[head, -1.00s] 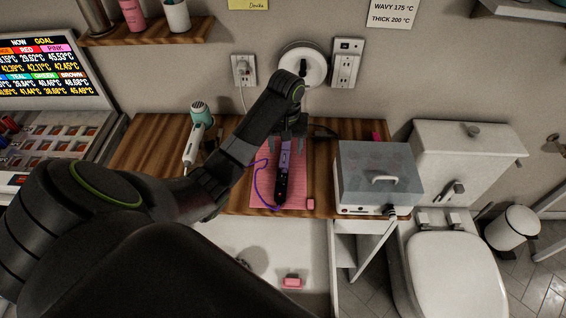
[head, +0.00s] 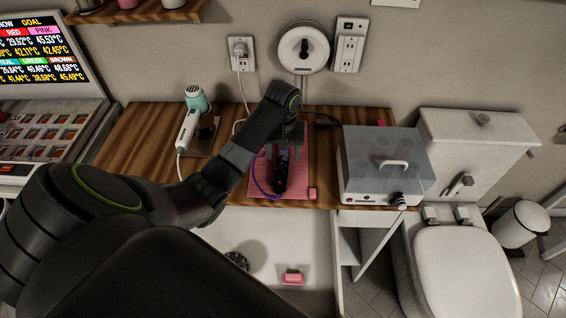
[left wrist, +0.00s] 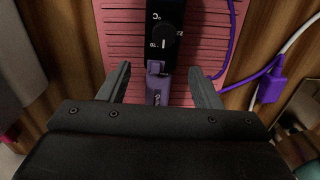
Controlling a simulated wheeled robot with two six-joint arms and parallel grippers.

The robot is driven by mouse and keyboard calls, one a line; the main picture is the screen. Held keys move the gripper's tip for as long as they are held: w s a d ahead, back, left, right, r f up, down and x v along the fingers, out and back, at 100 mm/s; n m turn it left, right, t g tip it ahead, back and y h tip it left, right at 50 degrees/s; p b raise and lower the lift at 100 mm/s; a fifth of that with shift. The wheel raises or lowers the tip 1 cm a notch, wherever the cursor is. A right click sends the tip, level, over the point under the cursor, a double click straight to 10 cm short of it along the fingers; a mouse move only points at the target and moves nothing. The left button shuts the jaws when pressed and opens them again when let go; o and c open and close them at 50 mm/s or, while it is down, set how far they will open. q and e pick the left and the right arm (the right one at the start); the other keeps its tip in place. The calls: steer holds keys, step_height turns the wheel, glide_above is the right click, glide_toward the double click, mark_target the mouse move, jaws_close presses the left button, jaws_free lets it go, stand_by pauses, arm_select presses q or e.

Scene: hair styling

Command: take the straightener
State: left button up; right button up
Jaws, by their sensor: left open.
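The straightener (head: 281,176) is black and purple with a purple cord. It lies on a pink ribbed mat (head: 299,181) on the wooden counter. In the left wrist view its black body with a temperature dial (left wrist: 162,35) lies lengthwise at the top middle, and a purple part (left wrist: 157,90) sits between my fingers. My left gripper (head: 286,149) is over the far part of the straightener. In the left wrist view the left gripper (left wrist: 158,82) is open, one finger on each side, with gaps to the straightener. My right gripper is not in view.
A teal and white hair dryer (head: 190,121) stands left of the mat. A grey box with a clear lid (head: 385,165) stands close on the right. A small pink block (head: 312,193) lies at the mat's front corner. A white sink (head: 270,235) is in front.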

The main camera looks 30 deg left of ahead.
arm_select(q)
steer(key=shift+f, duration=0.5)
jaws_close()
